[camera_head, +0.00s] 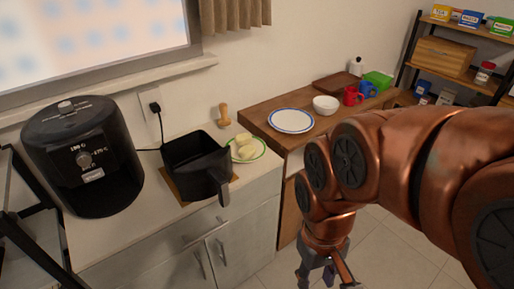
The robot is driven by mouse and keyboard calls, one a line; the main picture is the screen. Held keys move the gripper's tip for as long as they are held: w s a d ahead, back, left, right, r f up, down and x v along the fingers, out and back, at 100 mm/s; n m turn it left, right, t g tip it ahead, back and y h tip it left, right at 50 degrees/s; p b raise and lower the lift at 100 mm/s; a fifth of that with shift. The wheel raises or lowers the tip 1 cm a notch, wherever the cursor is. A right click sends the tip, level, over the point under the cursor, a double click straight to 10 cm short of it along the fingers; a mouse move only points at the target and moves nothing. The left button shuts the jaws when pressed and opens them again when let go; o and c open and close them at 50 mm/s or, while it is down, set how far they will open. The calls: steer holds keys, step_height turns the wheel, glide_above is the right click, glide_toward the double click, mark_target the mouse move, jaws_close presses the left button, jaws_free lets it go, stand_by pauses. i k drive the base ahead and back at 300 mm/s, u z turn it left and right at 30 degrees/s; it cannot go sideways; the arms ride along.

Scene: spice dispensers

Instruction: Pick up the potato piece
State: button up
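Pale yellow potato pieces (247,152) lie on a small white plate with a green rim (262,150) on the light counter, right behind the black air fryer basket. My gripper (325,279) hangs low at the bottom of the view, in front of the counters and well to the right of the plate. Its fingers look spread apart, and the view's lower edge is close to their tips. A small purple patch shows between them; I cannot tell what it is. The gripper is far from the potato pieces.
The black basket (194,162) stands on a wooden board, its handle towards me. The air fryer (85,155) is at left. A wooden pepper mill (224,115) stands behind the plate. A blue-rimmed plate (291,121), white bowl (326,105) and red mug (351,96) occupy the wooden counter.

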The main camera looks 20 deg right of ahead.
mark_target(246, 152)
steer(key=u, duration=0.25)
steer(key=k, duration=0.45)
steer(key=u, duration=1.25)
steer(key=i, duration=0.6)
steer(key=z, duration=0.75)
steer(key=i, duration=0.45)
steer(key=z, duration=0.5)
